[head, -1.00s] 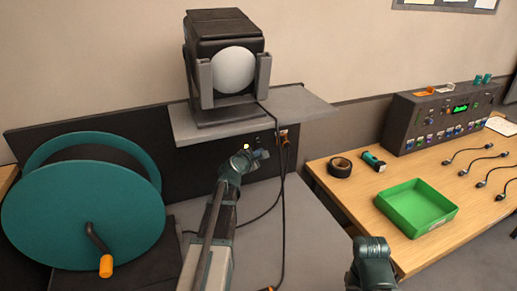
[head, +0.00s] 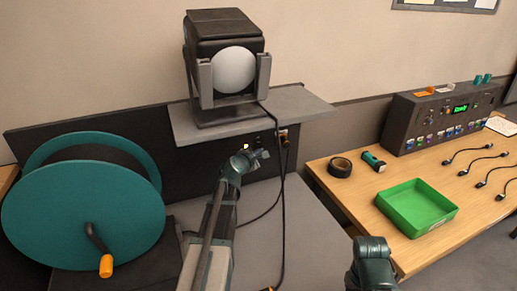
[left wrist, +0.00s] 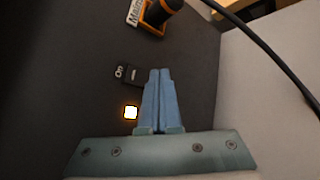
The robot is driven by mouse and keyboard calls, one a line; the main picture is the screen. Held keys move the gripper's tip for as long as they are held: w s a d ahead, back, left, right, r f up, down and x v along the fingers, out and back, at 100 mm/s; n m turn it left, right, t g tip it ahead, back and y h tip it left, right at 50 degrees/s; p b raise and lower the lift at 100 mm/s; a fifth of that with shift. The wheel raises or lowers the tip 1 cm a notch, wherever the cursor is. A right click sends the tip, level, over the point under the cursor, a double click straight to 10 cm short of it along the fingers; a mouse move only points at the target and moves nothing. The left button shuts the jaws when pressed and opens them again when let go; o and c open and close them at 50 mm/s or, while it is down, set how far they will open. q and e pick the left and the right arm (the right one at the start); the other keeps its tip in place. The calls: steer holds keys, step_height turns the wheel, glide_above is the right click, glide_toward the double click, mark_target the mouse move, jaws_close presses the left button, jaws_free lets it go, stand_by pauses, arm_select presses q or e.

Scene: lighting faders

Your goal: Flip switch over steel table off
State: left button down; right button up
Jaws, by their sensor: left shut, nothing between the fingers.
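The steel table (head: 310,235) has a dark upright panel (head: 60,125) along its back. In the left wrist view, a small black switch (left wrist: 130,74) with a pale marking sits on the panel. A square indicator (left wrist: 131,112) glows yellow-white near it; its glow also shows in the head view (head: 246,147). My left gripper (head: 264,154) is in front of the panel, just right of the glow. In the left wrist view its blue fingers (left wrist: 160,72) are shut and empty, tips beside the switch. I cannot tell whether they touch it.
An orange-framed connector (left wrist: 154,14) is on the panel near the switch, with dark cables (head: 284,210) hanging over the table. A grey shelf (head: 300,106) holding a lamp (head: 225,35) juts out above. A teal reel (head: 75,225) stands left, a green tray (head: 418,207) right.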

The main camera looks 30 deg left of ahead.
arm_select(q)
steer(key=shift+w+a, duration=0.1)
steer(key=shift+w, duration=0.05)
steer(key=shift+w+a, duration=0.15)
steer(key=shift+a, duration=0.05)
steer(key=shift+w+a+f, duration=0.1)
steer(key=shift+w+a, duration=0.1)
steer(key=shift+a, duration=0.05)
stand_by(0.7)
steer(key=shift+s+d, duration=0.1)
steer(key=shift+s+d, duration=0.4)
steer(key=shift+d, duration=0.1)
stand_by(0.4)
steer(key=s+d, duration=0.1)
steer(key=d, duration=0.1)
steer(key=s+d, duration=0.1)
steer(key=s, duration=0.1)
steer(key=shift+s+d+r+p, duration=0.15)
steer(key=shift+d+r+p, duration=0.15)
steer(key=shift+d+r, duration=0.1)
stand_by(0.3)
